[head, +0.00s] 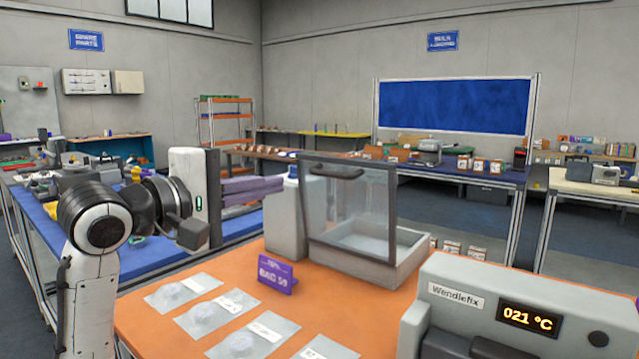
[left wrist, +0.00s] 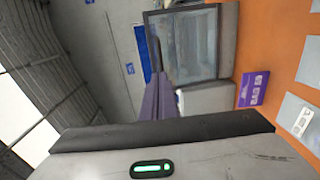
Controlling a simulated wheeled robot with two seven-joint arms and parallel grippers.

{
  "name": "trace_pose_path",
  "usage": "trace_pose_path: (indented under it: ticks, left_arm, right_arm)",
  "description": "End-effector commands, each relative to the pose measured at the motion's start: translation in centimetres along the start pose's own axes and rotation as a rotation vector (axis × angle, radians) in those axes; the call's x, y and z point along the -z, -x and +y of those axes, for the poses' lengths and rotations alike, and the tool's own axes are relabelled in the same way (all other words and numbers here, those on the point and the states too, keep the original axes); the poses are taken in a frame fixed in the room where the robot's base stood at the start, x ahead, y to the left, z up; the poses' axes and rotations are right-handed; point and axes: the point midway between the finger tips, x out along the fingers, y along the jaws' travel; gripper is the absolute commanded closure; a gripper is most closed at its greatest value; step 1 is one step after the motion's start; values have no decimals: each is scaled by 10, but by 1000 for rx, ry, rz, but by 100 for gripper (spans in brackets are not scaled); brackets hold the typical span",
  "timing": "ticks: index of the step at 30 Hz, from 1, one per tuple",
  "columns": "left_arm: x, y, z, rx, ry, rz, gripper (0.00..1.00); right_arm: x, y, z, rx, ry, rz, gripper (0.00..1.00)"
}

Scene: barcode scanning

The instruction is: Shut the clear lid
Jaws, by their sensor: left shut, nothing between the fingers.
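The clear lid (head: 352,205) stands raised, roughly upright, over a shallow pale grey tray (head: 408,262) on the orange bench. Its dark handle (head: 337,173) is near the top edge. The lid also shows in the left wrist view (left wrist: 183,45), beyond my fingers. My left gripper (head: 282,183) comes in from the left with its purple fingers shut and empty. Its tips are near the lid's left upper edge, by the top of a grey block; contact cannot be told. It also shows in the left wrist view (left wrist: 153,85). My right gripper is not in view.
The grey block (head: 284,228) stands left of the lid. A grey Wendlefix machine (head: 455,320) fills the front right. A blue bench stands behind my left arm.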

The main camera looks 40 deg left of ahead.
Motion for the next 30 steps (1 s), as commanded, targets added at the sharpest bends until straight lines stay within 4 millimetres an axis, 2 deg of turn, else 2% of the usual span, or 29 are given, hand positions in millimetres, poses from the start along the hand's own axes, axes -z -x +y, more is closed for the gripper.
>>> trace_pose_path:
  ticks: [9, 15, 21, 30]
  left_arm:
    - [0, -67, 1, 3, -1, 0, 100]
    - [0, -103, 1, 2, -1, 0, 100]
    - [0, -121, 1, 1, -1, 0, 100]
    - [0, -125, 0, 0, -1, 0, 100]
  right_arm:
    - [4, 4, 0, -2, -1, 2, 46]
    - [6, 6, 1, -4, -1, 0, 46]
    - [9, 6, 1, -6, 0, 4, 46]
    - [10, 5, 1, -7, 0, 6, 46]
